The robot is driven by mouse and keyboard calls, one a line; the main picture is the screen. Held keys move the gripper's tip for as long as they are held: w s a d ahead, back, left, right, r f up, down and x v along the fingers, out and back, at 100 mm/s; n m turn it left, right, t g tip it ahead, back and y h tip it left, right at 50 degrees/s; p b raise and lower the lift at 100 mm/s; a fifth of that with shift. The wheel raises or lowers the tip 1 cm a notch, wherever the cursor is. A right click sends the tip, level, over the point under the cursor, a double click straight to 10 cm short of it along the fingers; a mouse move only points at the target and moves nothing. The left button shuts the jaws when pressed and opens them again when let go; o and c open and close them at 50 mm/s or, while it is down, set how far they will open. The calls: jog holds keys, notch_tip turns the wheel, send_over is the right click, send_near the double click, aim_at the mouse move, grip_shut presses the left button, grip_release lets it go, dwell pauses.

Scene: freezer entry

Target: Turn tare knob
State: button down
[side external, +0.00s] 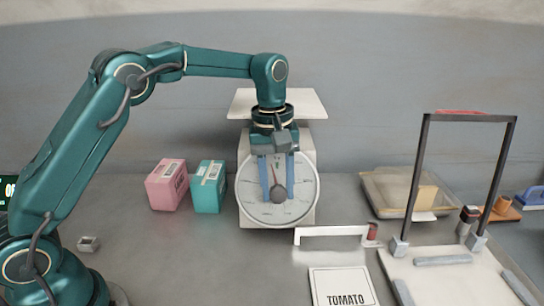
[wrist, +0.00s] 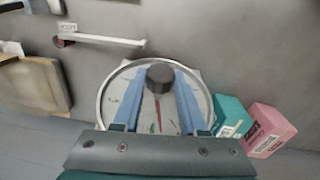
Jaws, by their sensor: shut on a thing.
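A white dial scale (side external: 255,203) stands at the back middle with a flat pan (side external: 237,104) on top. Its round dial faces the side camera and carries a red needle. My gripper (side external: 277,192) points down in front of the dial. Its two blue fingers are shut on the knob, one on each side. In the wrist view my gripper (wrist: 160,82) has its fingertips beside the knob.
A pink box (side external: 167,186) and a teal box (side external: 208,187) stand left of the scale. A white bar handle (side external: 330,231), a TOMATO card (side external: 342,287), a dark upright frame (side external: 420,180) and a clear tray (side external: 385,195) are to the right. The front-left counter is mostly clear.

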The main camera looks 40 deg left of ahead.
aim_at(280, 186)
jog(key=shift+w+g+y, duration=0.1)
jog(key=shift+g+y, duration=0.3)
jog(key=shift+y, duration=0.1)
jog(key=shift+c, duration=2.2)
grip_release()
jog(key=shift+r, duration=0.1)
jog(key=shift+w+d+r, duration=0.1)
jog(key=shift+w+r, duration=0.05)
jog(key=shift+r, duration=2.3)
